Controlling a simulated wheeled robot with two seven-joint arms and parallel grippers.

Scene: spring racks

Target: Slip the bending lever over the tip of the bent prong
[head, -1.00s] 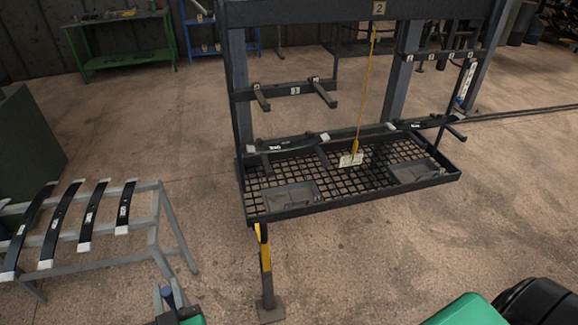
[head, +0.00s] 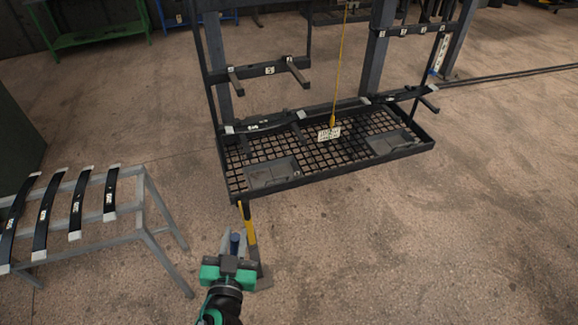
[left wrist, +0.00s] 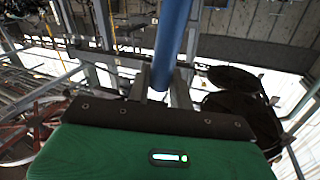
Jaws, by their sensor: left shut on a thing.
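My left gripper (head: 234,254) is at the bottom centre of the head view, in front of the rack. It is shut on a blue bar, which I take for the bending lever (head: 235,241). In the left wrist view the lever (left wrist: 172,40) rises from between the fingers (left wrist: 160,86); its far end is out of the picture. The rack carries prongs: an upper left prong (head: 235,84), an upper right prong (head: 299,72) and a lower right prong (head: 429,102). I cannot tell which is bent. The lever is apart from all of them. My right gripper is not in view.
A grid tray (head: 335,170) forms the rack's base, with a yellow-and-black post (head: 248,225) under its near corner, close to my left gripper. A grey stand (head: 160,215) with several dark leaf springs is at left. A yellow cord (head: 340,65) hangs over the tray. Right floor is clear.

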